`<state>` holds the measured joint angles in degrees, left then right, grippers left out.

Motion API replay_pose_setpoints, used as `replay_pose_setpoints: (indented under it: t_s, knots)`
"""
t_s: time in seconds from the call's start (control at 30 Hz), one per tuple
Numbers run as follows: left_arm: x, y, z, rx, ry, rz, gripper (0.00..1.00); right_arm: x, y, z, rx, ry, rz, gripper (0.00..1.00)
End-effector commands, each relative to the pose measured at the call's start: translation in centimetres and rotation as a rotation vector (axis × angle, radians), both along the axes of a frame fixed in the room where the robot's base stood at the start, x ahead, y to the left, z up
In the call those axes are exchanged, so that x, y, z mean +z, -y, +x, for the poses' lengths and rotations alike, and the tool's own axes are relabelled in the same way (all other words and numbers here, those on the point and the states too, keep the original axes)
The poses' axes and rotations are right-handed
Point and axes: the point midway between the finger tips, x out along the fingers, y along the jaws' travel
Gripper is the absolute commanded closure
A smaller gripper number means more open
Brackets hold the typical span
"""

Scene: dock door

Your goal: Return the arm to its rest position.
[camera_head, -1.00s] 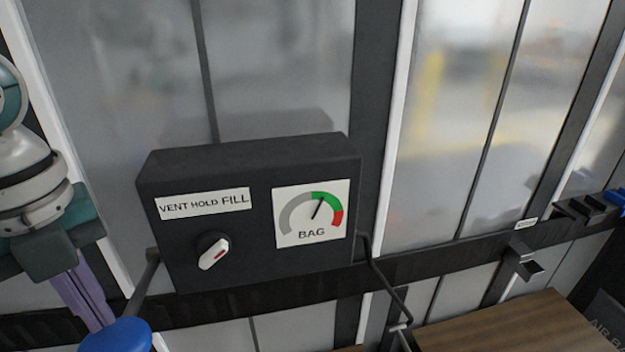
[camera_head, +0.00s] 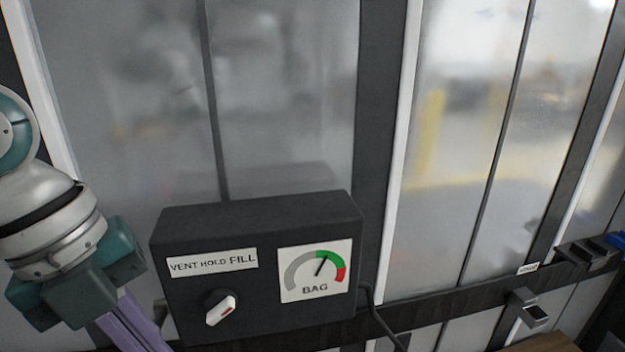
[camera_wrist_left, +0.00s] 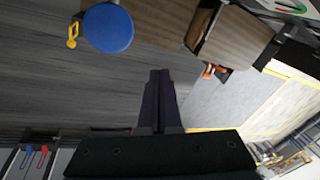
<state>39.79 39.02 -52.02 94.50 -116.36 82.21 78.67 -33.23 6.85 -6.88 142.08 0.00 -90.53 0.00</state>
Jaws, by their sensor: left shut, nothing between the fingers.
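My left gripper (camera_head: 135,330) is at the lower left of the head view, left of the black control box (camera_head: 257,215); its purple fingers run off the bottom edge. In the left wrist view the fingers (camera_wrist_left: 159,75) are together and empty, over grey floor. My right gripper is not in view.
Grey door panels (camera_head: 290,80) stand behind the box, with a dark rail (camera_head: 450,285) low across them. The left wrist view shows a blue disc (camera_wrist_left: 108,28), a yellow hook-shaped thing (camera_wrist_left: 73,36) and a brown wooden surface (camera_wrist_left: 232,37). Floor around the fingers looks clear.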

Motion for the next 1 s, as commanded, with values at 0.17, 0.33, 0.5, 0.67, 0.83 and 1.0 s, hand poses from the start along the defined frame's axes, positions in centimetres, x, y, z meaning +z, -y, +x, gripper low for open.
replay_pose_setpoints:
  t_s: [0.17, 0.33, 0.5, 0.67, 0.83, 1.0]
  knots:
    - [5.9, 12.9, -1.7, -0.089, 0.122, -0.588, 1.00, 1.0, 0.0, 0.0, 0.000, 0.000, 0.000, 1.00]
    - [18.3, 18.7, -0.5, 0.120, 0.338, -1.214, 1.00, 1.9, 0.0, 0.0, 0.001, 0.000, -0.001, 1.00]
    - [26.1, 12.6, 4.3, 0.700, 0.549, -1.576, 1.00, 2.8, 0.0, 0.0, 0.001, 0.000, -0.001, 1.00]
    - [22.4, 2.4, 6.4, 1.413, 0.597, -1.501, 1.00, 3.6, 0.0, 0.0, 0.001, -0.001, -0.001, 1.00]
    - [11.9, -4.2, 0.7, 2.029, 0.384, -1.032, 1.00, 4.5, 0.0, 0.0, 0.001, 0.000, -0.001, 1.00]
    - [5.2, -4.6, -8.7, 2.252, 0.063, -0.556, 1.00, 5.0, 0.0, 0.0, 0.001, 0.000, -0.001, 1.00]
